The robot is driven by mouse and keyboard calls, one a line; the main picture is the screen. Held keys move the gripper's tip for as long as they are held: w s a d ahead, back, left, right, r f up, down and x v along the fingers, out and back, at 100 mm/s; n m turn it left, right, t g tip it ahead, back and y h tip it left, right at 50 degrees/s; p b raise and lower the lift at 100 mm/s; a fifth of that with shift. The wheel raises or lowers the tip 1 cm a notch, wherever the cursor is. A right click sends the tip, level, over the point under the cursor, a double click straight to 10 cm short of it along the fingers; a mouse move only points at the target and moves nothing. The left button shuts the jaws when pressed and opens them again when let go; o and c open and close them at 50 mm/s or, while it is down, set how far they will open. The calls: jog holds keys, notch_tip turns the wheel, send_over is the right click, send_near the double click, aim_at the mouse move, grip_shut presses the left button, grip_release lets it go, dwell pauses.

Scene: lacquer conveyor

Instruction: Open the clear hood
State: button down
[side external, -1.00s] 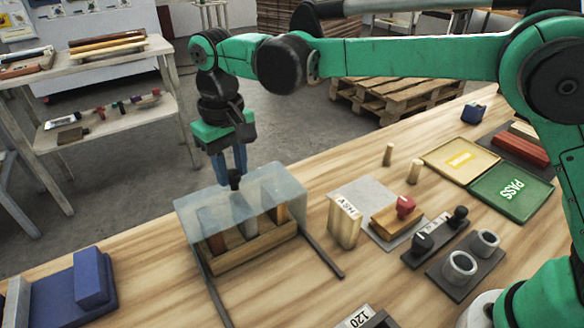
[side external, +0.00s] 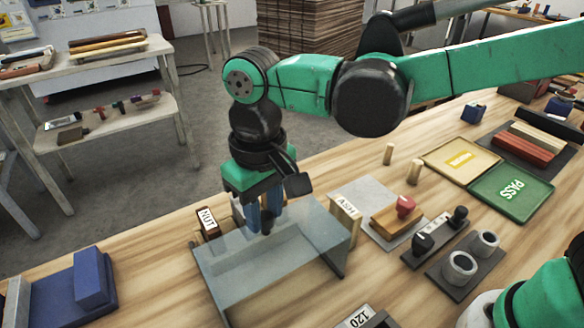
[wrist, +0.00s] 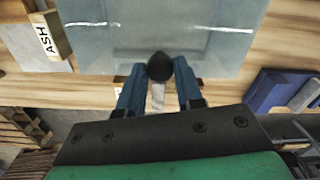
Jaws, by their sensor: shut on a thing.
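The clear hood (side external: 285,262) sits toward the near side of the bench, over its dark rails. It also shows across the top of the wrist view (wrist: 110,50). My gripper (side external: 264,225) is shut on the hood's dark round knob (wrist: 160,66), at the hood's far edge; both blue fingers flank the knob in the wrist view. Behind the hood, a dark block labelled NUT (side external: 207,222) stands uncovered. More of the blocks and their wooden rack are mostly hidden by my gripper and the hood.
A pale block labelled ASH (side external: 345,218) stands close to the hood's right side. Further right are a stamp on a wooden block (side external: 397,217), a dark holder with two cups (side external: 465,270) and a green PASS tray (side external: 512,190). A blue stand (side external: 85,290) is at the left.

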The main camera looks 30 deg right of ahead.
jog(key=shift+s, duration=0.1)
jog(key=c, duration=0.6)
grip_release()
jog(key=shift+r, duration=0.1)
jog(key=shift+r, duration=2.75)
jog(key=d+t, duration=0.1)
jog(key=d, duration=0.3)
jog(key=d+m+t+y, duration=0.1)
jog(key=d, duration=0.4)
jog(key=shift+f+t, duration=0.2)
jog(key=shift+t, duration=0.1)
jog(key=d+f+t, duration=0.1)
jog(key=d, duration=0.2)
jog(key=s+d+f+m+t, duration=0.1)
jog(key=d+t, duration=0.1)
jog(key=d, duration=0.2)
jog(key=s+d+f+t+h, duration=0.1)
jog(key=d, duration=0.2)
jog(key=shift+s+d+f+m+t, duration=0.25)
jog(key=shift+d+f+m+t, duration=0.05)
jog(key=shift+d+f, duration=0.1)
